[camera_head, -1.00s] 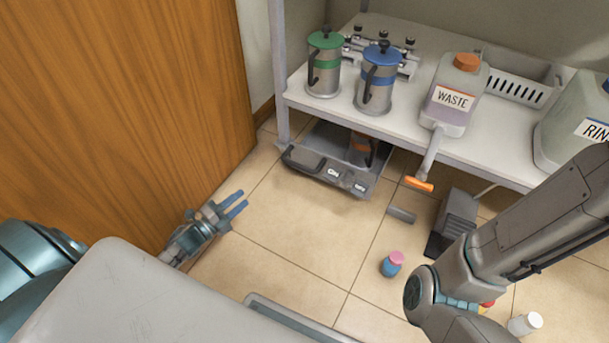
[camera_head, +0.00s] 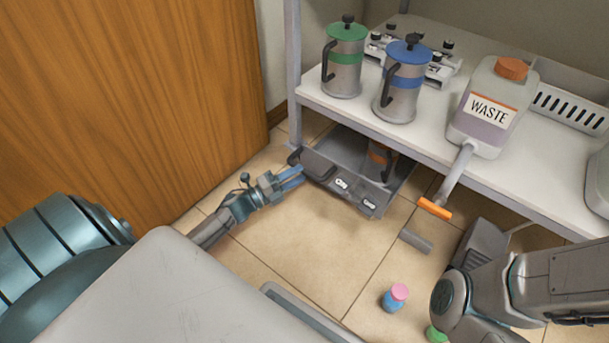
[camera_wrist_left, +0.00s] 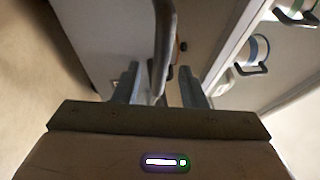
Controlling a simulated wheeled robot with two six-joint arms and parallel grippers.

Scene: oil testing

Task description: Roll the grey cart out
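The grey cart (camera_head: 355,195) is a low open box on the floor under the shelf, with small white labels on its front. A dark container with an orange band (camera_head: 378,155) stands in it. My left gripper (camera_head: 297,178) is at the cart's front left, at its handle. In the left wrist view, the handle (camera_wrist_left: 164,40) runs between the two spread fingers of my left gripper (camera_wrist_left: 160,75), with gaps visible. It appears open. My right arm is at the right edge; its gripper does not show.
The shelf (camera_head: 440,150) above the cart holds a green-banded pot (camera_head: 345,72), a blue-banded pot (camera_head: 400,95) and a waste jug (camera_head: 490,120). A grey cylinder (camera_head: 415,241) and a pink-capped bottle (camera_head: 396,297) are on the floor. A wooden panel (camera_head: 130,90) stands left.

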